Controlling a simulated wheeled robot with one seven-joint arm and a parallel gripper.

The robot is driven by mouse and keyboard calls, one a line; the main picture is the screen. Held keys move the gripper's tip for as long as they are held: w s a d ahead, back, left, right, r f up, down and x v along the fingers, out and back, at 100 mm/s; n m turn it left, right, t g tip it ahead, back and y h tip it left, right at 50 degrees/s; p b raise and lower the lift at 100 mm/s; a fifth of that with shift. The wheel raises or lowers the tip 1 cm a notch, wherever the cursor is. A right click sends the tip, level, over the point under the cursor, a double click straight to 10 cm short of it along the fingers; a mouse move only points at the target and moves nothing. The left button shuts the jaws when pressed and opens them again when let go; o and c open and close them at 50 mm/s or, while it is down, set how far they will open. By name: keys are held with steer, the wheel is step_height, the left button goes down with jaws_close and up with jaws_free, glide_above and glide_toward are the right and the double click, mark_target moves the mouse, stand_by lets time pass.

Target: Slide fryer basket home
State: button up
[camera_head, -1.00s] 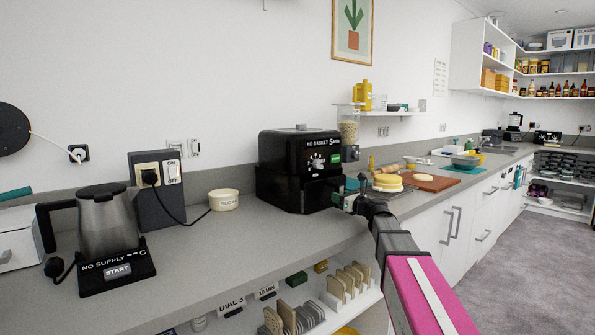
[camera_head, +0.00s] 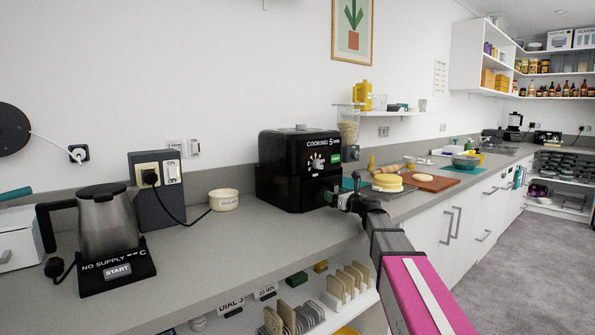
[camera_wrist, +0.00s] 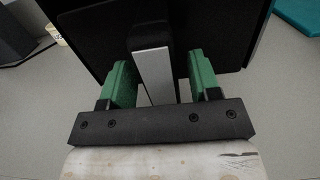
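The black air fryer (camera_head: 285,150) stands on the counter, and its display reads "COOKING 5 MIN". Its basket front (camera_wrist: 205,35) fills the upper part of the wrist view and looks closed up against the body in the head view. The basket handle (camera_wrist: 155,72), black on top with a silver face, sticks out towards me. My gripper (camera_wrist: 161,78) is open, with one green finger on each side of the handle and a visible gap on the right side. In the head view my gripper (camera_head: 340,199) is at the fryer's right front, and the handle is mostly hidden.
A kettle (camera_head: 108,222), a switched socket box (camera_head: 155,190) with a cable and a sugar bowl (camera_head: 223,200) stand left of the fryer. A wooden board (camera_head: 430,183) and round yellow-and-cream items (camera_head: 387,182) lie to its right. The counter in front is clear.

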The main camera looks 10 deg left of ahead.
steer(key=shift+s, duration=0.1)
steer(key=v, duration=1)
steer(key=shift+s+d, duration=0.15)
steer(key=shift+d, duration=0.1)
